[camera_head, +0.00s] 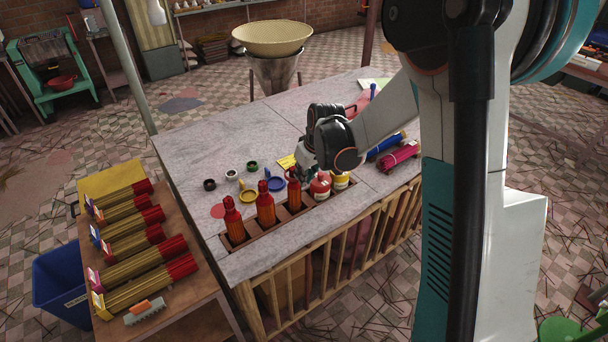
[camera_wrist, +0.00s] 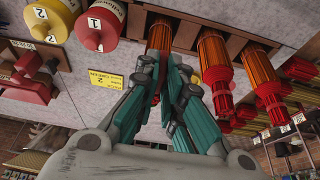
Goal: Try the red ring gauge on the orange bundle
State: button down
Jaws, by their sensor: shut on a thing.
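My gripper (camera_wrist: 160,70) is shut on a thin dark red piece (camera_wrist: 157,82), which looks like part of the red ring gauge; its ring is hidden. The fingertips are close to an orange ribbed, bundle-like thing (camera_wrist: 159,34) in the rack; whether they touch is unclear. In the head view my gripper (camera_head: 303,173) is beside the red top of that same orange thing (camera_head: 293,194). Two similar orange things with red tops, one at the left end (camera_head: 234,226) and one in the middle (camera_head: 266,206), stand in the same rack. I cannot tell which is the task's bundle.

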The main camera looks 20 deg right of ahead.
jog(key=shift+f+b, duration=4.35)
jog(key=shift+f, duration=1)
jog(key=shift+r, duration=0.1)
jog(key=shift+r+p, duration=5.55)
jog(key=shift+r, duration=3)
